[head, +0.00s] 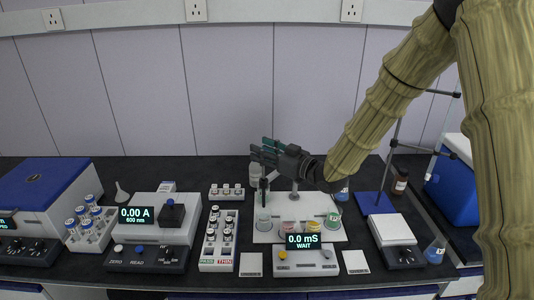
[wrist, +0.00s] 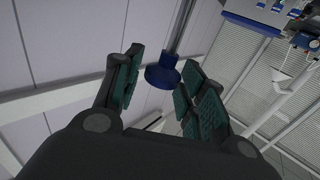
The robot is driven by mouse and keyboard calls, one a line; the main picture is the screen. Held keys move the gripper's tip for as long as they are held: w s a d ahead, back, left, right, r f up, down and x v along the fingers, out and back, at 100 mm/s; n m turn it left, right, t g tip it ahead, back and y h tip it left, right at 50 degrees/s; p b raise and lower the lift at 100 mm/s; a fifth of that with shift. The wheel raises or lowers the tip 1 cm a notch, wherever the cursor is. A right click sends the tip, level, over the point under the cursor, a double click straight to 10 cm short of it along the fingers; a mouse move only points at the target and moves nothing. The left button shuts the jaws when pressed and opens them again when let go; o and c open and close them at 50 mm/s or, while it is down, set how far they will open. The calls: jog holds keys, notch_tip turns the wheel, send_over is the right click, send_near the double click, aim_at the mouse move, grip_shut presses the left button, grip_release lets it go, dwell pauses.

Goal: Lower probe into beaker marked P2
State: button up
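My gripper (head: 266,151) is above the white tray (head: 270,238), its fingers pointing left. The wrist view shows the fingers (wrist: 160,85) apart, with a blue round piece on a grey rod (wrist: 163,75) seen between them; I cannot tell what it is or how far off. A dark upright piece, possibly the probe (head: 263,184), stands below the fingers, over the leftmost beaker (head: 264,222); contact with the gripper is unclear. On the tray are also a pinkish beaker (head: 288,226), another reddish one (head: 311,227) and a green one (head: 333,220). I cannot read the P2 mark.
A meter reading "0.0 mS WAIT" (head: 304,242) stands in front of the tray. Left are a vial rack (head: 206,264) and a "0.00 A" instrument (head: 146,228). A blue-based stand (head: 374,203), white plate device (head: 391,229) and flask (head: 435,251) are right.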

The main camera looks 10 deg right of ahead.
jog(key=shift+f, duration=0.1)
jog(key=v, duration=1.2)
jog(key=shift+s, duration=0.1)
